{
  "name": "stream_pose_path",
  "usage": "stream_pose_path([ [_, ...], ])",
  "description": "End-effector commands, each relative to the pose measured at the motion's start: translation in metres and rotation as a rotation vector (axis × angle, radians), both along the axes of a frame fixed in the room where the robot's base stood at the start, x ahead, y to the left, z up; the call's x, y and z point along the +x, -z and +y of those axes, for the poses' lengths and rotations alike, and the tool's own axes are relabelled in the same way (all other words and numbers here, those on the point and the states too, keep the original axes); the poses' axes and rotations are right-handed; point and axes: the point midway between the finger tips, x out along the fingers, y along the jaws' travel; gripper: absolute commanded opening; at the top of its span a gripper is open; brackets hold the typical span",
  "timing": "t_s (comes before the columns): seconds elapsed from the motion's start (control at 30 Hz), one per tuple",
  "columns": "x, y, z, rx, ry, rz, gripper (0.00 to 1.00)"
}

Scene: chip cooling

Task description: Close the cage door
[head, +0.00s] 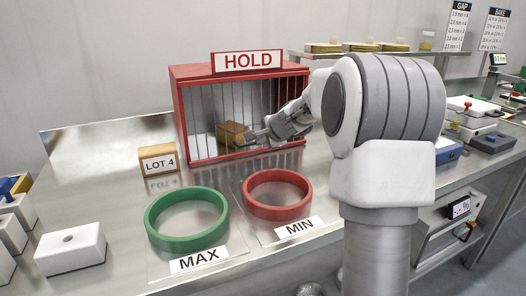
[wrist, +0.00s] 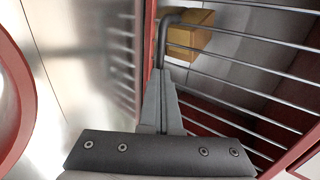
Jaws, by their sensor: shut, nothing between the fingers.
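The red cage (head: 190,73) with a HOLD sign on top stands at the back of the bench. Its barred door (head: 207,115) spans the front and looks shut or nearly so; I cannot tell whether a gap remains. A brown block (head: 230,133) sits inside behind the bars; it also shows in the wrist view (wrist: 189,38). My gripper (head: 250,136) is in front of the bars, low on the cage front. In the wrist view my fingers (wrist: 162,88) are shut and empty, with their tips at a dark curved handle (wrist: 163,38) beside the red frame edge. Contact is unclear.
A green ring (head: 187,244) by the MAX label and a red ring (head: 278,212) by the MIN label lie in front of the cage. A LOT 4 block (head: 158,160) stands left of it. White blocks (head: 70,250) are at the left. My arm hides the right side.

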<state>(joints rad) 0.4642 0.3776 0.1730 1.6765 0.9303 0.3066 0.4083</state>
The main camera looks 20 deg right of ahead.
Motion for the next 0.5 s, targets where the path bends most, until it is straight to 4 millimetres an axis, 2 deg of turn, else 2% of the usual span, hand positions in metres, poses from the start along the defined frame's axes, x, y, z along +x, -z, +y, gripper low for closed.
stream_pose_path([
  [0.03, 0.0019, 0.0073, -0.0001, 0.0, -0.001, -0.011, 0.0],
  [0.5, 0.0091, 0.0038, 0.0008, 0.001, -0.002, -0.052, 0.0],
])
